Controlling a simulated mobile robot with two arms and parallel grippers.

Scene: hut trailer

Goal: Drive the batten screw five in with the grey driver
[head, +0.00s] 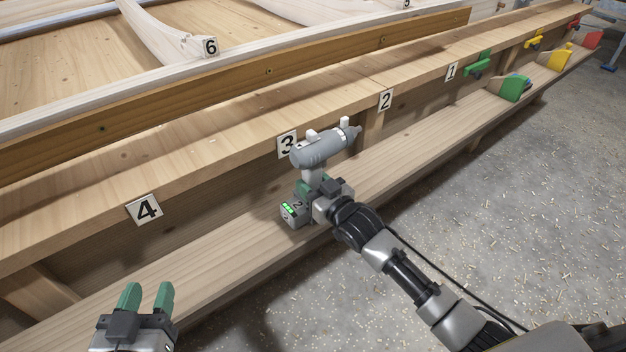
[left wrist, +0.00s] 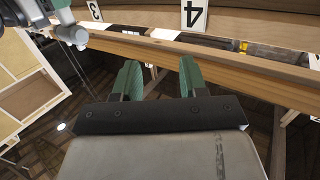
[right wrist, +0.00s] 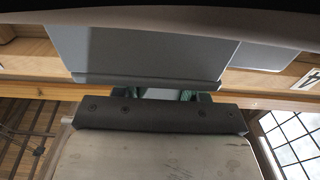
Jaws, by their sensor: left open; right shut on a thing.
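The grey driver (head: 322,150) is upright in the head view, its nose toward the upper right, in front of label 3. Its battery foot (head: 293,214) shows green lights. My right gripper (head: 314,187) is shut on its handle. The driver's grey body (right wrist: 140,50) fills much of the right wrist view. My left gripper (head: 146,298) is open and empty at the lower left, near the lower plank; its green fingers also show in the left wrist view (left wrist: 158,80). The brown batten (head: 200,95) carries several small dark screw spots (head: 269,71); I cannot tell which is screw five.
A long bench beam (head: 220,140) bears labels 4 (head: 144,209), 3 (head: 287,144), 2 (head: 386,100) and 1 (head: 452,72). A lower plank (head: 400,155) runs along it. Green (head: 514,88), yellow (head: 559,57) and red (head: 592,39) items sit at the far right. The floor is open at right.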

